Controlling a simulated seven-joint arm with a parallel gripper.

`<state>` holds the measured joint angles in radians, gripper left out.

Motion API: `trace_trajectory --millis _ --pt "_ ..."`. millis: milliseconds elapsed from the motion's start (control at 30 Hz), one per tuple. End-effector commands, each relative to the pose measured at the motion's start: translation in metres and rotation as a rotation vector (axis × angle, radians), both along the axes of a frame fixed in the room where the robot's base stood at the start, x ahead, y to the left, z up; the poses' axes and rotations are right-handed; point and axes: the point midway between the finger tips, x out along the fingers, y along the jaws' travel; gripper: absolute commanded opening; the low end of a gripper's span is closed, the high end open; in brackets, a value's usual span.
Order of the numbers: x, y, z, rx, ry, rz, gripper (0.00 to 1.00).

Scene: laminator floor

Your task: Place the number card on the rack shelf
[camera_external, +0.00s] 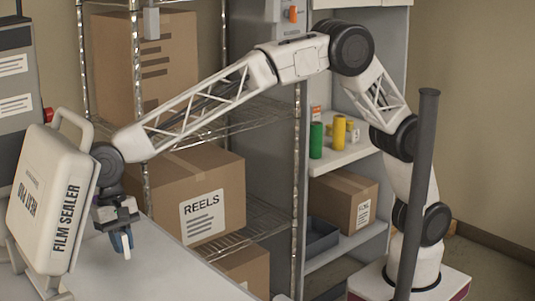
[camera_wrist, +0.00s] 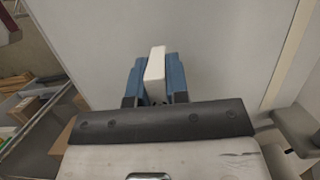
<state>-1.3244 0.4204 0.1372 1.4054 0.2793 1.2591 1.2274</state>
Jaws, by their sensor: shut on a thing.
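My gripper (camera_external: 124,245) hangs fingers-down above the grey worktop, just right of the film sealer. Its blue fingers are shut on a small white piece, the number card (camera_external: 127,253). In the wrist view, the card (camera_wrist: 155,64) is a plain white block between the two blue fingers (camera_wrist: 155,82); no number shows on it. The wire rack stands behind the worktop. Its upper wire shelf (camera_external: 252,112) looks mostly bare on the right. Its lower wire shelf (camera_external: 262,222) carries a large cardboard box marked REELS (camera_external: 228,175). My gripper is in front of the rack, apart from it.
The white film sealer (camera_external: 45,200) stands close left of my gripper. The worktop (camera_external: 175,270) is clear to the right. Another large box (camera_external: 165,60) sits higher on the rack. Metal rack posts (camera_external: 297,190) and a dark pole (camera_external: 420,180) stand further right.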

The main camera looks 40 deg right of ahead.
Motion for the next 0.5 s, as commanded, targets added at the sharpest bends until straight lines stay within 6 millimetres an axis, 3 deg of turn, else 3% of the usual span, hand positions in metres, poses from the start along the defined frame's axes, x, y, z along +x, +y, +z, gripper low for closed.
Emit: trace_trajectory --millis 200,500 --pt "0.0 0.0 -0.023 -0.001 0.0 0.0 0.0" --pt "0.0 0.0 -0.026 0.001 0.0 0.0 0.0"
